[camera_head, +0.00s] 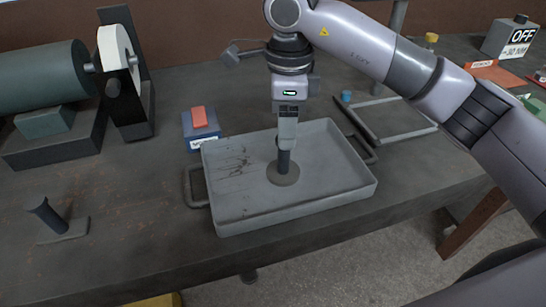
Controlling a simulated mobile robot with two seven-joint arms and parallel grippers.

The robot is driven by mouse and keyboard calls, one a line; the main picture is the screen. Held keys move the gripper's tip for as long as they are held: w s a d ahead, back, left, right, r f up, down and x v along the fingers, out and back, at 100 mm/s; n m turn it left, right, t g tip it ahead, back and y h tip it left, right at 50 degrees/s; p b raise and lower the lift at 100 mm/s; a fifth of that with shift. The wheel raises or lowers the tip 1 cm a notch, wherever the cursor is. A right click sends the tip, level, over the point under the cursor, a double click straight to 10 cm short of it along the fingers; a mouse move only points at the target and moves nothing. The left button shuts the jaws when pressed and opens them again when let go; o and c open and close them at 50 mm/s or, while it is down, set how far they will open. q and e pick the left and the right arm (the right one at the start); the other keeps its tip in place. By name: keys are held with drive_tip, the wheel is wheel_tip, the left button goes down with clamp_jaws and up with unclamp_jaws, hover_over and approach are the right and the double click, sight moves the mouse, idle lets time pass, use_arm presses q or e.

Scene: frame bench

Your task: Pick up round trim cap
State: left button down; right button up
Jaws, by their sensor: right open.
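The round trim cap (284,177) appears to be the grey disc with a dark upright post in the middle of the grey tray (226,219). It stands upright on the tray floor. My right gripper (287,146) points straight down directly above it, with its fingertips at the top of the post. It is open; I cannot tell whether the fingers are around the post or just above it, as they hide the post's upper end. My left gripper is not in view.
The tray has side handles and low walls around the cap. A blue block with a red top (200,123) is behind the tray. A grinder (118,60) fills the back left, and an open frame (400,122) lies at right.

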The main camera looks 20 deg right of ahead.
sight(284, 154)
drive_tip(key=shift+f, duration=0.15)
wheel_tip(284, 154, down, 2)
drive_tip(key=shift+f+p, duration=0.1)
drive_tip(key=shift+p, duration=0.25)
drive_tip(key=shift+s+a+f+p, duration=0.1)
drive_tip(key=shift+f+p, duration=0.15)
drive_tip(key=shift+f, duration=0.95)
drive_tip(key=shift+s+a+f+p, duration=0.1)
drive_tip(key=shift+f+p, duration=0.15)
drive_tip(key=shift+f, duration=0.9)
drive_tip(key=c, duration=1)
